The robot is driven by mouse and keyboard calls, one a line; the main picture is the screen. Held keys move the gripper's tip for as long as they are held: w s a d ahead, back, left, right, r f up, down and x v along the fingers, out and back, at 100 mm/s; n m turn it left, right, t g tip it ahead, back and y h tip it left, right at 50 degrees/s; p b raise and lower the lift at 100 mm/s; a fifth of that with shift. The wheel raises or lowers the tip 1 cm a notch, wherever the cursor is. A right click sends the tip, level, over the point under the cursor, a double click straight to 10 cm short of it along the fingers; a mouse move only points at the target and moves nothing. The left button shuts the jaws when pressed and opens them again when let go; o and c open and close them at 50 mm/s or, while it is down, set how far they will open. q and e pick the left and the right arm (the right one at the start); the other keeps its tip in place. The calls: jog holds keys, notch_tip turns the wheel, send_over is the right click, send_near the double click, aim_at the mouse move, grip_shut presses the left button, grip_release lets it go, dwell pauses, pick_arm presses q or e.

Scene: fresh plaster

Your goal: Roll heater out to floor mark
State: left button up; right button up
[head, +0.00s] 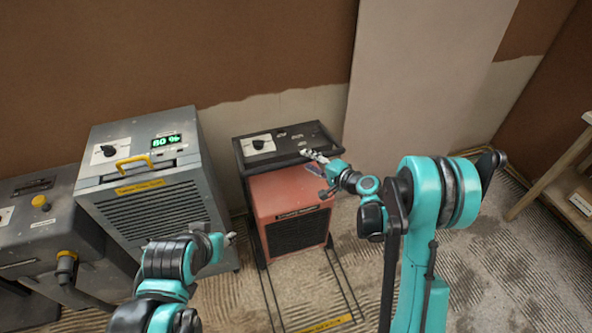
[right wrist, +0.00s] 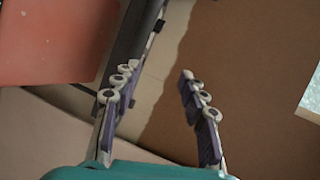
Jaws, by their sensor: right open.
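The heater (head: 290,203) is a red-orange box with a black grille and a dark top frame (head: 237,150). It stands against the wall, and its red side also fills the upper left of the right wrist view (right wrist: 55,40). My right gripper (head: 316,160) is open at the right edge of the heater's top; contact is unclear. In the right wrist view its fingers (right wrist: 152,88) are apart, the left one beside the dark frame. My left gripper (head: 231,239) is low, left of the heater; its jaws are unclear.
A grey dehumidifier-like machine (head: 160,205) with a green display and yellow handle stands close left of the heater. Another grey unit (head: 40,225) with a hose is further left. A wooden shelf (head: 560,170) is at the right. The ridged floor (head: 500,270) is clear at right.

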jog(key=m+t, duration=0.1)
jog(key=m, duration=0.1)
send_near(298, 164)
jog(key=shift+y, duration=0.4)
jog(key=x, duration=0.4)
jog(key=shift+w+d+f+b, duration=0.1)
jog(key=shift+d+f+b, duration=0.1)
jog(key=shift+b, duration=0.15)
jog(key=b+x, duration=0.2)
jog(key=x, duration=0.4)
jog(key=shift+f, duration=0.1)
jog(key=shift+x, duration=0.8)
pick_arm(q)
jog(key=f, duration=0.1)
jog(key=s+f, duration=0.1)
jog(key=f, duration=0.1)
jog(key=shift+f, duration=0.1)
pick_arm(e)
grip_shut()
